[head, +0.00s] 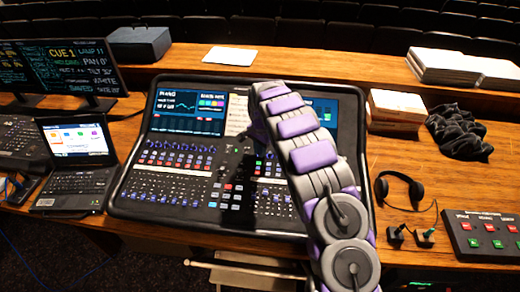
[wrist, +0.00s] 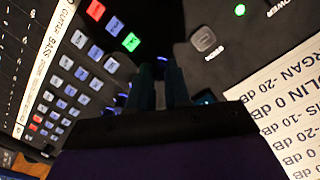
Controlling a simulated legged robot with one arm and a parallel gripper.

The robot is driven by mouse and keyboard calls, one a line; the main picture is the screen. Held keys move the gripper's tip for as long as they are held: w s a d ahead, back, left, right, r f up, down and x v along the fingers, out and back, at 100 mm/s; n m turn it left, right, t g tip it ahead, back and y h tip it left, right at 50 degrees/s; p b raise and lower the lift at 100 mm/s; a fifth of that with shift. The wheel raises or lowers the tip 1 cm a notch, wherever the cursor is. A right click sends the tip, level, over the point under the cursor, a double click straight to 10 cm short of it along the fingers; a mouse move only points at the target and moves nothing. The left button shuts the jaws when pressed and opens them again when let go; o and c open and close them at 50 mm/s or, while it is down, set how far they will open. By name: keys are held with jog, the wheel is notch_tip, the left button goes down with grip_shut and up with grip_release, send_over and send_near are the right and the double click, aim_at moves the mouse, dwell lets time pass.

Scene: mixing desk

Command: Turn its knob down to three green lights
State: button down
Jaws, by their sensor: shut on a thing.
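The mixing desk (head: 160,200) stands on the wooden table in the head view, with rows of small knobs and lit buttons. My arm reaches over its right half and hides part of the panel. In the wrist view my gripper (wrist: 163,78) points at the panel, its two dark fingers close together and shut on a knob. The knob itself is mostly hidden between and beyond the fingers. A round green light (wrist: 240,9) glows at the top of the wrist view. A row of three green lights cannot be made out.
A white paper label (wrist: 275,115) lies right of the fingers, and coloured buttons (wrist: 90,60) lie to the left. A laptop (head: 78,155) is left of the desk. Headphones (head: 400,187) and a button box (head: 485,232) are to the right.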

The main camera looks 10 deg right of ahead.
jog(key=shift+a+r+n+p, duration=0.1)
jog(key=shift+r+n+p, duration=0.1)
jog(key=shift+n+p, duration=0.85)
jog(key=shift+f+n+h+p, duration=0.15)
jog(key=shift+n+p, duration=0.2)
jog(key=shift+n, duration=0.55)
jog(key=shift+n+h+p, duration=0.15)
jog(key=shift+n+p, duration=0.15)
jog(key=shift+n, duration=0.55)
jog(key=c, duration=1.4)
grip_release()
jog(key=shift+o, duration=0.2)
notch_tip(320, 180, up, 17)
jog(key=p, duration=0.1)
jog(key=shift+a+p, duration=0.25)
jog(key=shift+p, duration=0.05)
